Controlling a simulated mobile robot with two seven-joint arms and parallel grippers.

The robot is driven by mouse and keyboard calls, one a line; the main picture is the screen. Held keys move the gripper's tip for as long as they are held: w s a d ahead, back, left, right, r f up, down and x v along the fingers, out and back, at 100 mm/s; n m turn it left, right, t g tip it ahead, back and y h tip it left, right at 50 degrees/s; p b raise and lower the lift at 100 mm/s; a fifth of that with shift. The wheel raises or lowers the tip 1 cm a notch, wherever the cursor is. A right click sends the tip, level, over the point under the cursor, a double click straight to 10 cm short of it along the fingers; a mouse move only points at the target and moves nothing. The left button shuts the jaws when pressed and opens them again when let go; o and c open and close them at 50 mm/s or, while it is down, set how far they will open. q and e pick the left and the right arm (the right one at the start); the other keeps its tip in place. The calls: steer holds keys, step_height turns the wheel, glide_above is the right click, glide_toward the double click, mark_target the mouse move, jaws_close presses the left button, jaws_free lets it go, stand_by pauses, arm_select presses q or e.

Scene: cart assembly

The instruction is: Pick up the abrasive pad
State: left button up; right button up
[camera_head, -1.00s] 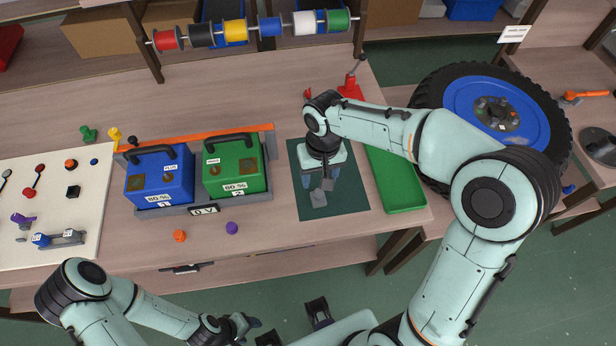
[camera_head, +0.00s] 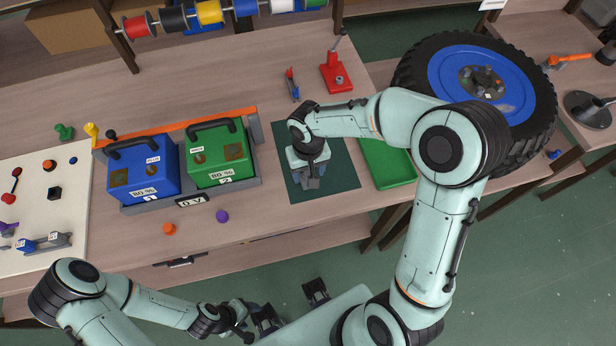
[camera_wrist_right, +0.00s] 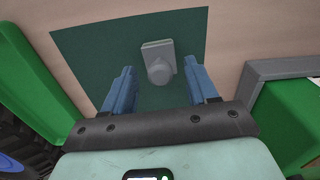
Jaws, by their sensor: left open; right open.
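The abrasive pad (camera_wrist_right: 158,58) is a grey square plate with a rounded grey knob. It lies on the dark green mat (camera_wrist_right: 95,50) in the right wrist view. In the head view the pad (camera_head: 313,183) is partly hidden by my right gripper (camera_head: 308,178). My right gripper (camera_wrist_right: 159,78) is open, with its blue fingers on either side of the knob and apart from it. The pad's plate is just beyond the fingertips. My left gripper (camera_head: 245,320) is open and empty, in front of the table's near edge.
A green tray (camera_head: 388,163) lies right of the mat. Blue (camera_head: 143,180) and green (camera_head: 222,170) battery boxes stand in a grey holder left of it. Orange (camera_head: 169,229) and purple (camera_head: 222,216) knobs lie near the front edge. A red stand (camera_head: 336,78) is behind the mat.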

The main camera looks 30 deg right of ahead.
mark_target(307, 173)
steer(key=shift+f, duration=0.85)
steer(key=c, duration=0.9)
steer(key=shift+r, duration=0.1)
arm_select(q)
steer(key=r+p, duration=0.1)
steer(key=w+r+p, duration=0.1)
steer(key=shift+w+r, duration=0.25)
steer(key=shift+r, duration=0.05)
arm_select(e)
step_height(307, 173, up, 20)
steer(key=shift+f, duration=0.1)
steer(key=shift+o, duration=0.6)
arm_select(q)
steer(key=shift+a+r, duration=0.1)
arm_select(e)
steer(key=shift+w+a, duration=0.1)
